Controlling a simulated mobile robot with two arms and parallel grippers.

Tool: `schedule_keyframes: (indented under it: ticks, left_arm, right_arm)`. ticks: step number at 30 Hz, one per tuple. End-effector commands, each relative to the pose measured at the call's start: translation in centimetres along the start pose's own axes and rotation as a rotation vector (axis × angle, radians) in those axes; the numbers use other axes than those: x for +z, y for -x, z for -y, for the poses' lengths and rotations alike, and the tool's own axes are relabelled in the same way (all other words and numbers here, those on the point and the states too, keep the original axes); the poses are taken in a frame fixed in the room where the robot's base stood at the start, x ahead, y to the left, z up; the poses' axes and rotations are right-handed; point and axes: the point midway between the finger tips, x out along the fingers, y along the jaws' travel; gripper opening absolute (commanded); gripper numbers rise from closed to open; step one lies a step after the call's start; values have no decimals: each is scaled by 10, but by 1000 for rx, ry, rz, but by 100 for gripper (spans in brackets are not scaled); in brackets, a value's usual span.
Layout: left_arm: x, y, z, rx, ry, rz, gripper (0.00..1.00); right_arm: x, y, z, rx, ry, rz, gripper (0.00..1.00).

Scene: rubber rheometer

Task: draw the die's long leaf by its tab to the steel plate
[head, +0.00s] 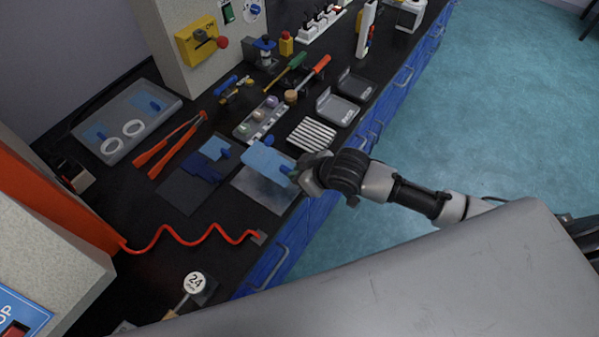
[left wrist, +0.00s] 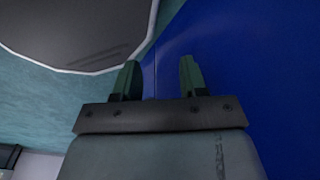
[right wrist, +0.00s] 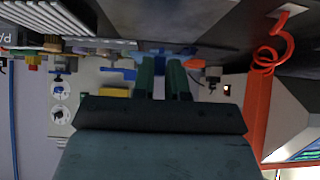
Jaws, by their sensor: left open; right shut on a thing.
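A light blue leaf (head: 265,159) with a darker blue tab (head: 286,169) is over the far part of the grey steel plate (head: 262,191). My right gripper (head: 295,175) is shut on the tab at the leaf's right end. I cannot tell whether the leaf touches the plate. Some blue also shows beyond the fingertips in the right wrist view (right wrist: 165,72). To the left, a dark mat (head: 178,190) carries dark blue pieces (head: 203,166) and a lighter blue piece (head: 214,148). My left gripper (left wrist: 160,80) is open and empty in the left wrist view, near a blue surface.
A ridged pale block (head: 311,134), a tray of round samples (head: 257,119) and grey pans (head: 337,107) lie beyond the plate. Red-handled tongs (head: 177,145) lie left of the mat. A coiled red cord (head: 185,238) crosses the near bench. The bench edge is just right of the plate.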

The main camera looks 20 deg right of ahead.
Motion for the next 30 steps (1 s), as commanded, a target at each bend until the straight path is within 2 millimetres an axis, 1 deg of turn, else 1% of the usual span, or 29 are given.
schedule_keyframes:
  ticks: [8, 12, 30]
  left_arm:
    - [-1, 9, 0, 0, 1, -1, 43]
    - [-1, 2, -1, 1, 1, -1, 43]
    - [2, -18, -2, 3, 1, 1, 43]
  right_arm:
    - [-1, 2, 0, 0, -2, -2, 0]
    - [6, -5, 0, 0, -1, -4, 0]
    - [32, -31, 0, 0, -2, -3, 0]
